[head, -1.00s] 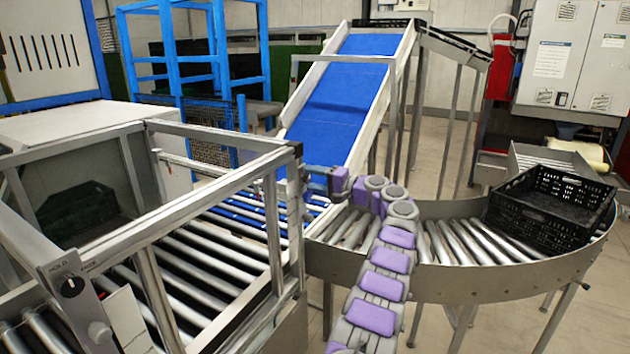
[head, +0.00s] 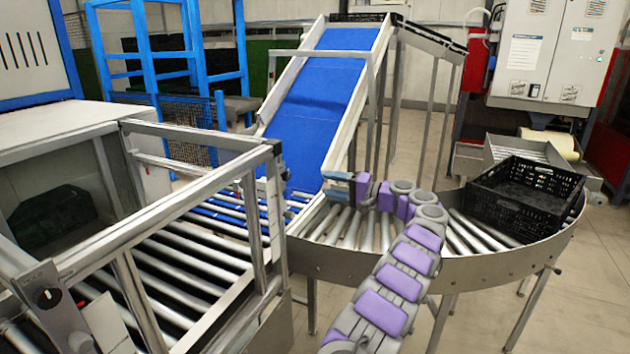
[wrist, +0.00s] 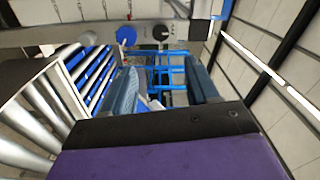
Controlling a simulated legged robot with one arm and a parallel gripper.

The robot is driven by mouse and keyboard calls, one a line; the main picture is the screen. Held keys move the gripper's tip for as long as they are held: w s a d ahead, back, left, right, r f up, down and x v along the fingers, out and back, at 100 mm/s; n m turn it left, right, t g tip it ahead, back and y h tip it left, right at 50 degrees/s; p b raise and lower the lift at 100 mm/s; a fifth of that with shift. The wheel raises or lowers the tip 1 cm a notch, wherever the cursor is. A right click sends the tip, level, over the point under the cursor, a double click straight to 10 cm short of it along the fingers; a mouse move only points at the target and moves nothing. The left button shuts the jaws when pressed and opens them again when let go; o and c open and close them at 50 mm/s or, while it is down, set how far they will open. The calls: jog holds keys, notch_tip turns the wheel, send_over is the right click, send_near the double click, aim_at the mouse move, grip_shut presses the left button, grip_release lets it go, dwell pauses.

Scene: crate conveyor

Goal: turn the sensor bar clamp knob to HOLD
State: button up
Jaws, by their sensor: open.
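A black round knob (head: 47,298) sits on a grey upright panel at the lower left of the head view. Small lettering above it includes HOLD; its pointer is too small to read. The wrist view shows a black knob (wrist: 160,33) on a grey bar near the top; I cannot tell for sure whether it is the same knob. My gripper (head: 338,186) is over the roller curve, well right of and apart from the panel. In the wrist view, its two blue-grey fingers (wrist: 160,92) stand apart with nothing between them.
A metal-framed guard (head: 200,215) stands over rollers between the panel and my gripper. A blue belt ramp (head: 325,95) rises behind. A black crate (head: 527,203) sits on the roller curve at right. A blue disc (wrist: 126,36) is beside the knob in the wrist view.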

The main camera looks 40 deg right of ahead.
jog(key=shift+v, duration=2.15)
